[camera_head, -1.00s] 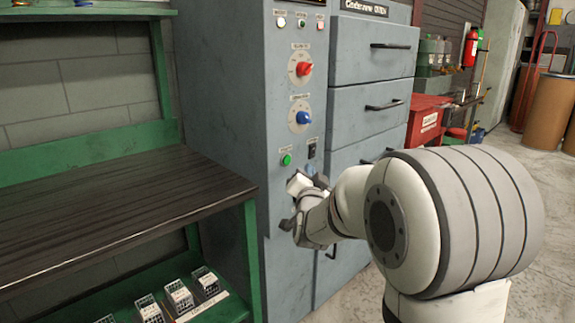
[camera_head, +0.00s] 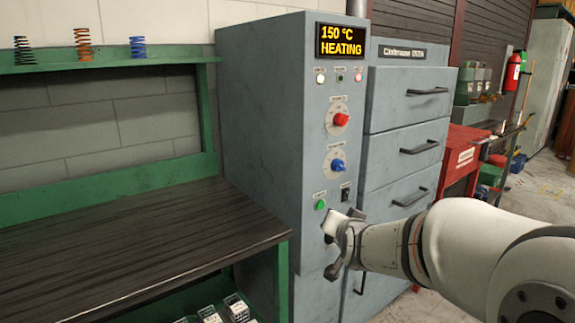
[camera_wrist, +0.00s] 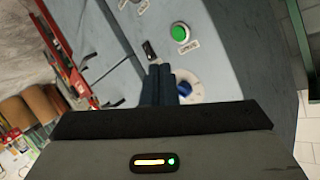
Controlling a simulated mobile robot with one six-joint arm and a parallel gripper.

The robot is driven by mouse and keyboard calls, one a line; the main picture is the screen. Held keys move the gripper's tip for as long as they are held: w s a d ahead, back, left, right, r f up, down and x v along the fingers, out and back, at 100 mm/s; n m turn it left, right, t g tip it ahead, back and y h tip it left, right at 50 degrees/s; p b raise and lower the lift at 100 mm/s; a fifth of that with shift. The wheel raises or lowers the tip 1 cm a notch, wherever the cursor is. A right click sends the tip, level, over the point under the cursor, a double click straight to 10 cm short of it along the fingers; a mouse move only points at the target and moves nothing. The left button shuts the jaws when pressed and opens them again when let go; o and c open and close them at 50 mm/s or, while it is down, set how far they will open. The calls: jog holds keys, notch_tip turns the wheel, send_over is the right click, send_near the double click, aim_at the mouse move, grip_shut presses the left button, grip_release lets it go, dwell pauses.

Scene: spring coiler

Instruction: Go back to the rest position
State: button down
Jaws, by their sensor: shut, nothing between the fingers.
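My gripper (camera_head: 335,243) is at the end of my arm, in front of the grey oven control cabinet (camera_head: 262,150), just below its green button (camera_head: 320,204) and black switch (camera_head: 345,194). In the wrist view my gripper's fingers (camera_wrist: 158,85) are together and empty. The green button (camera_wrist: 180,33), the switch (camera_wrist: 149,50) and the blue knob (camera_wrist: 184,88) show beyond them. I cannot tell whether the fingers touch the panel. The display (camera_head: 341,41) reads 150 °C HEATING. The red knob (camera_head: 341,119) and blue knob (camera_head: 338,165) sit above the button.
A green workbench (camera_head: 283,275) with a bare dark top stands left of the cabinet. Several springs stand on its upper shelf (camera_head: 180,59). Oven drawers (camera_head: 405,95) with handles are right of the cabinet. A red cabinet (camera_head: 460,170) stands further right.

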jog(key=s+r+n+g+p, duration=0.1)
jog(key=s+r+g+p, duration=0.2)
jog(key=s, duration=0.6)
jog(key=s+d+r+n+g+p, duration=0.1)
jog(key=s+r+n+g+p, duration=0.1)
jog(key=s+p, duration=0.6)
jog(key=s+r+n+g+p, duration=0.2)
jog(key=s+r+g+p, duration=0.2)
jog(key=s, duration=0.7)
jog(key=shift+s+d+r+g+p, duration=0.25)
jog(key=shift+g+p, duration=0.55)
jog(key=shift+g, duration=0.4)
